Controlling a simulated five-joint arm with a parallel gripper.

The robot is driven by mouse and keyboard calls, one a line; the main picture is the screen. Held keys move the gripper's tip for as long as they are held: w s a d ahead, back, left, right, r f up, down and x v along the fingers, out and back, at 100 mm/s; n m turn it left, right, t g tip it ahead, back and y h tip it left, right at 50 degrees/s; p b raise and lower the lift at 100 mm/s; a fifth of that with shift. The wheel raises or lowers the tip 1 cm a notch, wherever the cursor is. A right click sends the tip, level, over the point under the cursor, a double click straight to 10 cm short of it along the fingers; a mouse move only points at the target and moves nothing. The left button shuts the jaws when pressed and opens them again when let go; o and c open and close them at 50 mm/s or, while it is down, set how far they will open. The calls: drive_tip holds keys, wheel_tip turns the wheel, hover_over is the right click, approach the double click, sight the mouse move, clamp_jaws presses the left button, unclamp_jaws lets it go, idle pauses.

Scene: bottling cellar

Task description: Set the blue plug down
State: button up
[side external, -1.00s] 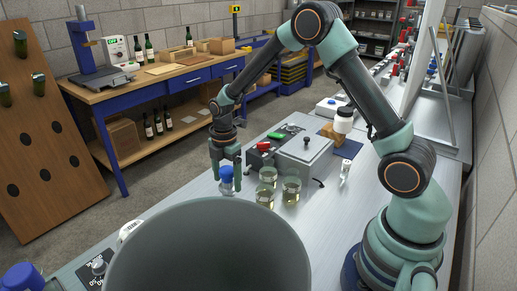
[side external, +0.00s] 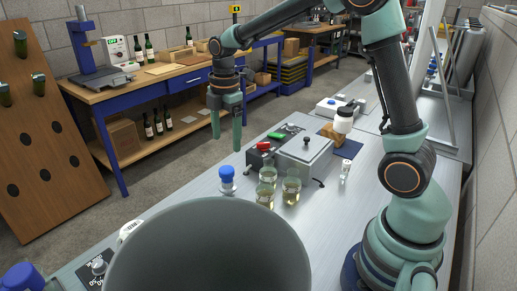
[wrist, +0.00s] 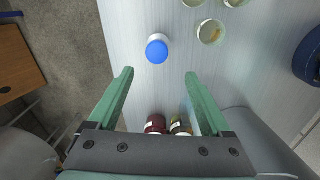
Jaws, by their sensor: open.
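The blue plug (side external: 227,174) stands upright on the pale bench, near its left edge, with a clear or whitish lower part beneath the blue top. In the wrist view the plug (wrist: 157,51) lies ahead of the fingertips, with nothing touching it. My gripper (side external: 227,144) is open and empty, raised above the plug and apart from it. Its two green fingers (wrist: 159,73) are spread wide in the wrist view.
Several glasses of pale liquid (side external: 291,190) stand just right of the plug. A grey box (side external: 306,157) with a knob is behind them. A large grey round vessel (side external: 210,255) fills the front. The bench's left edge is close.

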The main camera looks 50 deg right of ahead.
drive_tip(key=s+a+r+m+t, duration=0.1)
drive_tip(key=s+r+m+t, duration=0.1)
drive_tip(key=s+m, duration=0.5)
drive_tip(key=s+r+m+t, duration=0.3)
drive_tip(key=s+r+m, duration=0.2)
drive_tip(key=s+m, duration=0.3)
drive_tip(key=shift+s+a+r+m, duration=0.2)
drive_tip(key=shift+a+m, duration=0.2)
drive_tip(key=shift+m, duration=0.4)
